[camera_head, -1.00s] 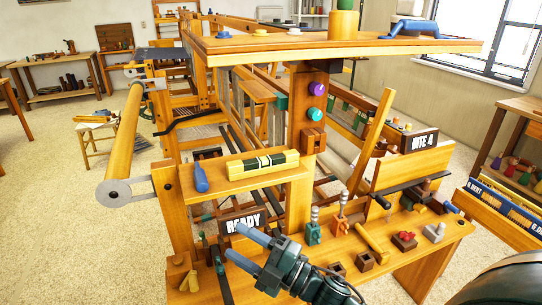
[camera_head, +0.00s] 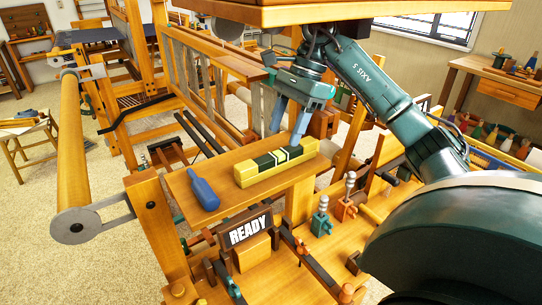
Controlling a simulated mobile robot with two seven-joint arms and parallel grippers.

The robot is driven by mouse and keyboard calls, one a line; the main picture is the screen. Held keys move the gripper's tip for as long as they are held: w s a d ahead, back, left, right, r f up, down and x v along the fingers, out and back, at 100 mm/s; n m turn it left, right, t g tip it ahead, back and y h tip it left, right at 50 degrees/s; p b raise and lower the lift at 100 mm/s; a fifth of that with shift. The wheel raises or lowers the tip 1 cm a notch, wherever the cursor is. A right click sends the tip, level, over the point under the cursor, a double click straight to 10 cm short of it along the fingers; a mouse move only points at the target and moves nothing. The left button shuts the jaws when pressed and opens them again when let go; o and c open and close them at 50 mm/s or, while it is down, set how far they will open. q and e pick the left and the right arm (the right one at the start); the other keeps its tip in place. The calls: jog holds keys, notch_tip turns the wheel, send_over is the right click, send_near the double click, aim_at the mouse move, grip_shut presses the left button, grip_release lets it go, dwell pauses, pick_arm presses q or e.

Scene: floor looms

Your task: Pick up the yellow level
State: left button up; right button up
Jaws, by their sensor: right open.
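The yellow level (camera_head: 262,174), a long block with a dark green top and pale stripes, lies on a small wooden shelf (camera_head: 222,215) of the loom. My right gripper (camera_head: 287,135) hangs above the level's far right part, its two blue fingers pointing down and spread apart with nothing between them. One fingertip is close to the level's right end; I cannot tell whether it touches. My left gripper is not in view.
A blue bottle-shaped tool (camera_head: 203,192) lies on the shelf left of the level. A READY sign (camera_head: 246,231) stands below the shelf's front edge. A wooden beam (camera_head: 290,12) hangs over my right arm. Small clamps (camera_head: 321,220) stand at the lower right.

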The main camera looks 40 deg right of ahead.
aim_at(279, 151)
jog(key=x, duration=0.6)
jog(key=shift+s+f, duration=0.15)
jog(key=shift+f, duration=0.15)
jog(key=shift+c, duration=0.4)
grip_shut()
